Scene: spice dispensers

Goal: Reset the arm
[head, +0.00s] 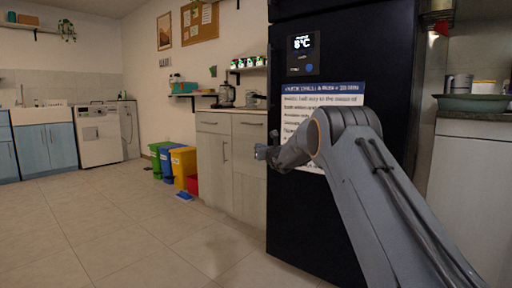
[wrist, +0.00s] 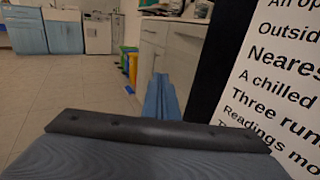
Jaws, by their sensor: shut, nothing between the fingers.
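My gripper (head: 261,152) shows small in the head view, at the end of my arm, in front of the white cabinet and left of the dark fridge. In the wrist view my gripper (wrist: 161,97) reaches forward from the dark bar, its blue fingers closed together with nothing between them. My arm is bent and crosses in front of the fridge (head: 400,75). A printed notice (head: 320,95) on the fridge door is partly hidden by my arm. The notice fills the right of the wrist view (wrist: 280,75), close beside my gripper.
White cabinets (head: 243,170) stand left of the fridge, with a shelf of spice dispensers (head: 247,63) above. Green, blue, yellow (head: 184,168) and red bins stand beside them. A white appliance (head: 98,135) is at the far left. The tiled floor (head: 110,235) on the left is clear.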

